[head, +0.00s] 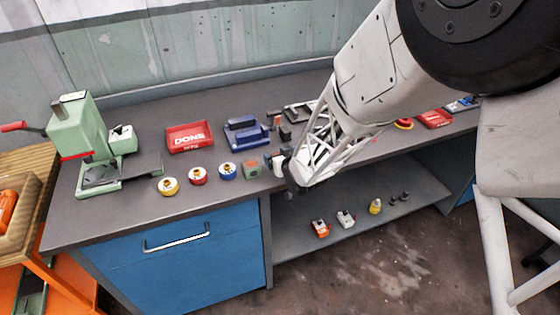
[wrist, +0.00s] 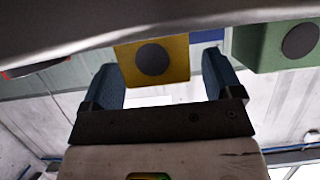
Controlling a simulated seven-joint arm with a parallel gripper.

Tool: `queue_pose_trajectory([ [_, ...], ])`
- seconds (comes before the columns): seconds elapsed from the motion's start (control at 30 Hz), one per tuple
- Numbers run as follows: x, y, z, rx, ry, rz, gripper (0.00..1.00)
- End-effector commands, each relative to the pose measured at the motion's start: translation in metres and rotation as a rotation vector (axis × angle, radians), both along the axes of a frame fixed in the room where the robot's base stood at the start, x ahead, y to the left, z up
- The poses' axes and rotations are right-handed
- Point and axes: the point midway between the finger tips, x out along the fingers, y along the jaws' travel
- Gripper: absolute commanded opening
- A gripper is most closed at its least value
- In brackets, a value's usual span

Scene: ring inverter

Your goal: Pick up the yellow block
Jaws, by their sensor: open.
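The yellow block (wrist: 178,73) shows in the wrist view as a yellow face with a dark round spot. It lies between the tips of my gripper's (wrist: 161,60) two blue fingers as seen there. The fingers are apart, one on each side, with a clear gap on the right and a narrower one on the left. I cannot tell how deep the block sits between them. In the head view my gripper (head: 279,161) is at the worktop beside the green block (head: 251,169); I cannot make out the yellow block there, where my arm hides part of the bench.
The green block also shows right of the fingers in the wrist view (wrist: 262,50). Round pieces, including a blue-based one (head: 228,171), stand left of it. Behind are a blue fixture (head: 245,132) and a red tray (head: 189,137). A green press (head: 82,135) stands far left.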

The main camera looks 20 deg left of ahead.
Motion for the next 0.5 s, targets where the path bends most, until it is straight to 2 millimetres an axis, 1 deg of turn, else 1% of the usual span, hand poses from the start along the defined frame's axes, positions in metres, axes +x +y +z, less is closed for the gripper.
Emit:
queue_pose_trajectory([
  [0.23,0.0000,-0.0002,-0.0001,0.000,0.000,0.000,0.85],
  [0.5,0.0000,-0.0002,-0.0001,0.000,0.000,0.000,0.44],
])
